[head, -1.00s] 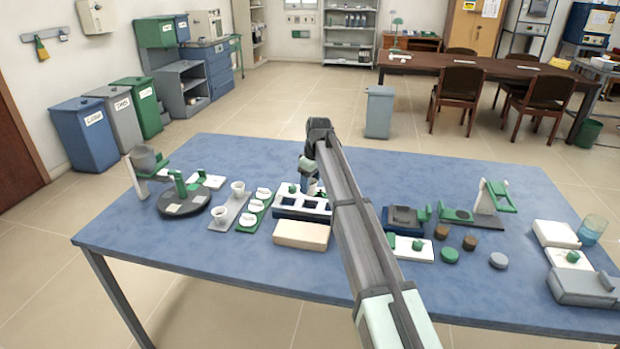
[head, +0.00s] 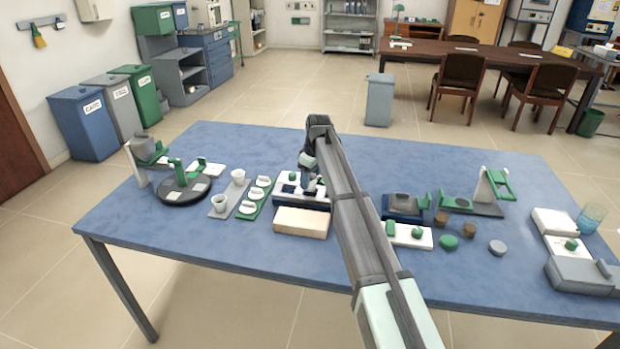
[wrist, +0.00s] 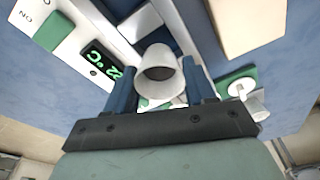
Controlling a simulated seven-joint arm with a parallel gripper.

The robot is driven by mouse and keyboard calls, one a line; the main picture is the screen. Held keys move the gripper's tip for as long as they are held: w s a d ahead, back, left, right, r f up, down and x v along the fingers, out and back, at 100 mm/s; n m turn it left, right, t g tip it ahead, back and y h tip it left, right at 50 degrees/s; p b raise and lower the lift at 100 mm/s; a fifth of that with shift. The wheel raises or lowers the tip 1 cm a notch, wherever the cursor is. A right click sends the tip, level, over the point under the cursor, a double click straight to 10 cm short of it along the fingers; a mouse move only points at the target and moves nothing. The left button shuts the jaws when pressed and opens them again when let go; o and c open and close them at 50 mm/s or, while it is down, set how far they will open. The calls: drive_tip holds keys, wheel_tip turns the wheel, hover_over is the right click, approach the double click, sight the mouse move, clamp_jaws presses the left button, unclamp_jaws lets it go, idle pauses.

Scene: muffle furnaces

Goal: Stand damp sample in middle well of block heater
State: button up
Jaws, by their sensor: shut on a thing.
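My gripper (wrist: 160,72) is shut on a white cup-shaped sample (wrist: 160,60) with dark contents, held between its blue fingers. The block heater (wrist: 62,42), white-topped with a green lit display and dark square wells, lies beneath the cup in the wrist view. In the head view, my gripper (head: 308,172) is over the block heater (head: 288,190), and my arm hides its right part. The cup overlaps the row of wells in the wrist view. I cannot tell whether its base is inside a well or just above one.
A cream block (head: 300,222) lies in front of the heater. To the left are a grey tray (head: 217,212) with two white cups, a green tray (head: 247,211) with white lids, and a dark round stand (head: 183,192). Blue tabletop is clear behind the heater.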

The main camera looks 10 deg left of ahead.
drive_tip(key=shift+f, duration=1.45)
drive_tip(key=o, duration=1.4)
drive_tip(key=shift+r, duration=0.15)
drive_tip(key=shift+r, duration=3.9)
